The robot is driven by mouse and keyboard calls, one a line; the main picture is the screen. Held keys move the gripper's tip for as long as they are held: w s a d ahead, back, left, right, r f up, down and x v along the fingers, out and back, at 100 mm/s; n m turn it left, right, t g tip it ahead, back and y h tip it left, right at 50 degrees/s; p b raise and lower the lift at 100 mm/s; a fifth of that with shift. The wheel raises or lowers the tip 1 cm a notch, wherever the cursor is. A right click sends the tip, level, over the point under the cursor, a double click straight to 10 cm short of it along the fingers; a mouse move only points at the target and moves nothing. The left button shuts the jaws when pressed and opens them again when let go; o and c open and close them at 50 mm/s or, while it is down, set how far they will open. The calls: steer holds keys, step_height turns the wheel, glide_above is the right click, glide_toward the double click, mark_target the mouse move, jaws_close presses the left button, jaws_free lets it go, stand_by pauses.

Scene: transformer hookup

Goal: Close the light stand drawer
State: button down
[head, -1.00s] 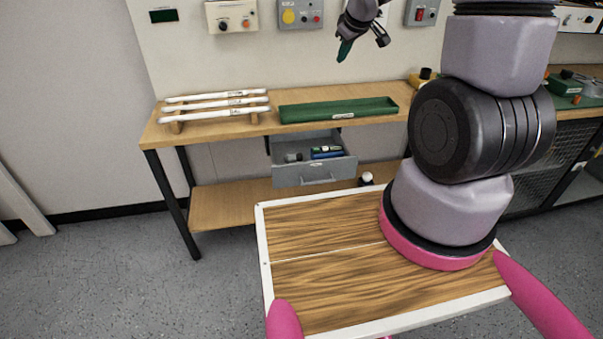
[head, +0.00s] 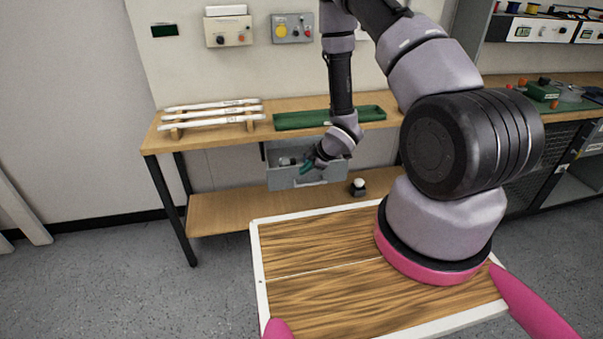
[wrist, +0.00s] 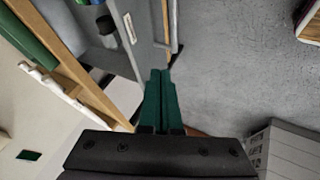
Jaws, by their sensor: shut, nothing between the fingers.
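The light stand drawer (head: 284,180) is a grey drawer under the wooden bench top. It stands pulled out, with its inside showing in the head view. My gripper (head: 307,167) is shut and empty, its green fingers pointing down at the drawer's front. In the wrist view the shut fingertips (wrist: 161,73) are close to the outer side of the drawer front (wrist: 148,38). I cannot tell whether they touch it. Small items, one dark (wrist: 106,28), lie inside the drawer; my wrist hides part of the drawer in the head view.
The bench top (head: 155,141) holds a green tray (head: 300,120) and white rods (head: 212,112) on a wooden rack. A lower shelf (head: 215,212) carries a small dark object with a white top (head: 358,187). Clear grey floor (head: 120,270) lies to the left.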

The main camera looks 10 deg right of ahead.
glide_toward(288, 183)
steer(key=x, duration=0.5)
steer(key=shift+s, duration=0.1)
